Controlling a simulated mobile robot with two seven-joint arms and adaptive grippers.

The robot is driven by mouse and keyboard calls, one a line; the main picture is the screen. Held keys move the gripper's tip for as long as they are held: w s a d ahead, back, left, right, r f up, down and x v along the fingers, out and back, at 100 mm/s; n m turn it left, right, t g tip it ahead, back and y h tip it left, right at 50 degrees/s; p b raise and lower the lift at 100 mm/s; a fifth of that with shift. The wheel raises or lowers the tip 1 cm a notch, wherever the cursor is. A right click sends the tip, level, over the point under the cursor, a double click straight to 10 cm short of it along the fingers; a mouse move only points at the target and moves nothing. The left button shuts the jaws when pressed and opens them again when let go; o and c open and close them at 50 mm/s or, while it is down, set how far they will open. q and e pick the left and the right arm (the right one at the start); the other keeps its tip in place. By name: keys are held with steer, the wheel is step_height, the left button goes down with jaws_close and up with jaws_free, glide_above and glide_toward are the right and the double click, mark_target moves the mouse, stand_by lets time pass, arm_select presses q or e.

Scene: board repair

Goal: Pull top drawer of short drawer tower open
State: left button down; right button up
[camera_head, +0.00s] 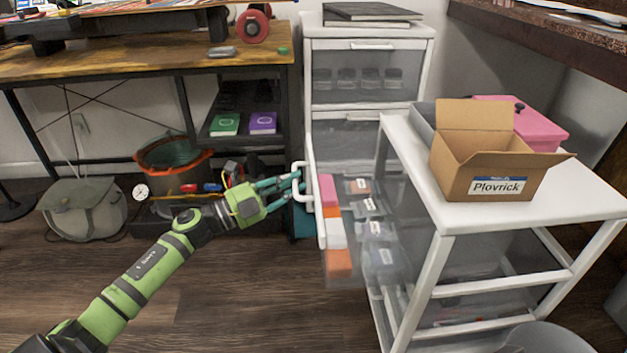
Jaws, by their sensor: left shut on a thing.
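The short drawer tower (440,222) is a white frame with clear drawers, standing at the right and facing left. Its top drawer (313,210) is pulled out to the left, with its white front well clear of the frame. Pink, white and orange items and several small labelled packs show inside it. My left gripper (299,181), at the end of the green arm, is shut on the white drawer handle (298,168). The fingertips partly hide the handle. My right gripper is not in view.
An open cardboard box (488,180) and a pink box (540,130) stand on the short tower. A taller drawer tower (365,75) stands behind. A workbench (140,60) is at the back left. The wooden floor (230,290) left of the drawer is mostly clear.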

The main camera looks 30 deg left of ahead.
arm_select(q)
steer(key=shift+s+a, duration=0.4)
steer(key=shift+a, duration=0.2)
steer(key=shift+s+a, duration=0.35)
steer(key=shift+a, duration=0.2)
steer(key=c, duration=1.1)
jaws_free()
steer(key=shift+c, duration=0.2)
steer(key=v, duration=1.2)
